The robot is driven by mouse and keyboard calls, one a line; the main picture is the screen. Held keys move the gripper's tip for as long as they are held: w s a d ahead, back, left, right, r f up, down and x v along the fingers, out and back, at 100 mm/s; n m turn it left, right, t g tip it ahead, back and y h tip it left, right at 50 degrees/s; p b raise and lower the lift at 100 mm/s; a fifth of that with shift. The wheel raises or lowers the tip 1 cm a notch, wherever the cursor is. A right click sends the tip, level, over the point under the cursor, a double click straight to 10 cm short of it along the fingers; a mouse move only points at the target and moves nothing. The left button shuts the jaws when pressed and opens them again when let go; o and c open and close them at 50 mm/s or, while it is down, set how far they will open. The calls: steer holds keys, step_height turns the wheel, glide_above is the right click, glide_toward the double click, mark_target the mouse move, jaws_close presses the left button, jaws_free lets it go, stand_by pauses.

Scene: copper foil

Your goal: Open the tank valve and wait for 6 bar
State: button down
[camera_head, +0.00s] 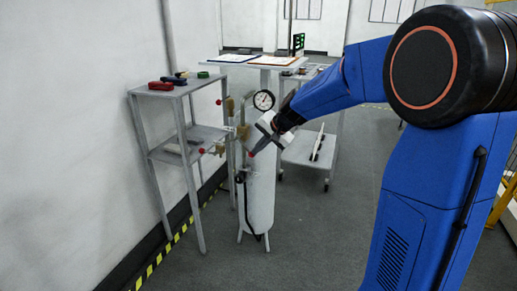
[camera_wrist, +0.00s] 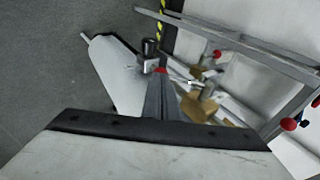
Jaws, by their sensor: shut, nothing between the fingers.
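The tank (camera_head: 260,200) is a pale upright cylinder standing on the floor, with a black hose down its front. It also shows in the wrist view (camera_wrist: 112,70), beside a black-topped fitting (camera_wrist: 150,48). A round white gauge (camera_head: 264,100) sits above it; its reading is too small to tell. My gripper (camera_head: 252,152) is shut at the upper part of the tank. In the wrist view its fingers (camera_wrist: 160,76) are together, with a small red patch at their tips. I cannot tell whether this is a valve handle or touches it.
A grey shelf (camera_head: 190,89) holding red and dark tools stands at the left wall. Behind is a table with clipboards (camera_head: 272,60) and a wheeled cart (camera_head: 310,160). The front floor is clear.

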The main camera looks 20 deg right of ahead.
mark_target(251, 155)
steer(key=shift+f, duration=0.2)
steer(key=shift+s+a+x, duration=0.1)
steer(key=shift+s+x, duration=0.05)
steer(key=shift+x, duration=0.65)
steer(key=shift+s+a+x, duration=0.1)
steer(key=shift+x, duration=0.75)
steer(key=shift+s+a+x, duration=0.1)
steer(key=shift+s+x, duration=0.05)
steer(key=shift+x, duration=0.65)
steer(key=shift+w+a+f, duration=0.3)
steer(key=shift+a+f, duration=0.1)
steer(key=shift+f, duration=0.05)
steer(key=shift+a, duration=0.1)
